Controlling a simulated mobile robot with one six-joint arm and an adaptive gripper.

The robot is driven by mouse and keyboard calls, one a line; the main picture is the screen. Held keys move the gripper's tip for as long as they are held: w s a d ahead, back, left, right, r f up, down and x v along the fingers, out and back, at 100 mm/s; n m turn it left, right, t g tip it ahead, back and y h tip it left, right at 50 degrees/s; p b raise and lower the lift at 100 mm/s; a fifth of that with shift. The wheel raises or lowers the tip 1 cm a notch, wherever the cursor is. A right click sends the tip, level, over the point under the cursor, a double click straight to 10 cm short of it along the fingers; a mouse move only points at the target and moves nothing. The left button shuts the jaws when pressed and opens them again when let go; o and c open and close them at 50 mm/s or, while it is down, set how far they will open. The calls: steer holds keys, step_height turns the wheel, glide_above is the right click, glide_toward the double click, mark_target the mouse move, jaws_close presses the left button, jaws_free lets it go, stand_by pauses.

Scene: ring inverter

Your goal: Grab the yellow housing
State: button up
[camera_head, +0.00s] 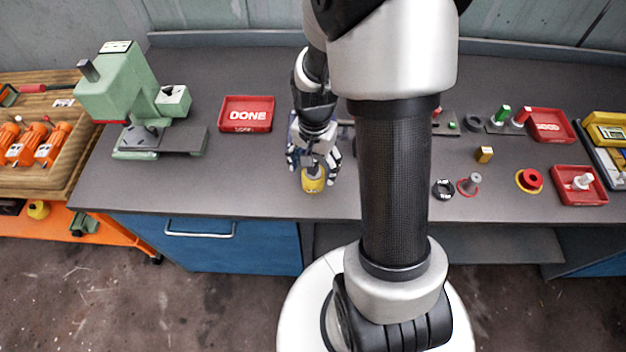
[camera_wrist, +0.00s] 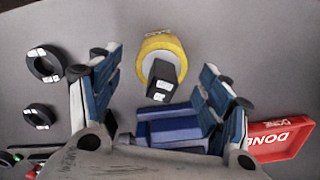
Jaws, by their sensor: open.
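The yellow housing (camera_head: 313,185) stands on the grey bench near its front edge, just below my gripper (camera_head: 313,166) in the head view. In the wrist view, the yellow housing (camera_wrist: 163,45) looks like a round yellow ring with a dark square block with white marks rising from its middle. My gripper (camera_wrist: 160,78) is open, with its blue-padded fingers to the left and right of the dark block. I see no finger clearly touching the housing. In the head view, the fingers hide the housing's upper part.
A red DONE tray (camera_head: 247,128) lies left of my gripper, beyond it a green press (camera_head: 130,90). Two black rings (camera_wrist: 45,62) lie left in the wrist view. Small parts and red trays fill the bench's right side.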

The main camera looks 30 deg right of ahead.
mark_target(310, 186)
steer(key=f+b, duration=0.1)
steer(key=f, duration=0.1)
steer(key=f+b, duration=0.1)
steer(key=f, duration=0.2)
steer(key=shift+s+a, duration=0.1)
steer(key=shift+a, duration=0.1)
steer(key=shift+c, duration=0.6)
steer(key=c, duration=1.2)
steer(key=shift+c, duration=0.2)
steer(key=shift+r, duration=0.2)
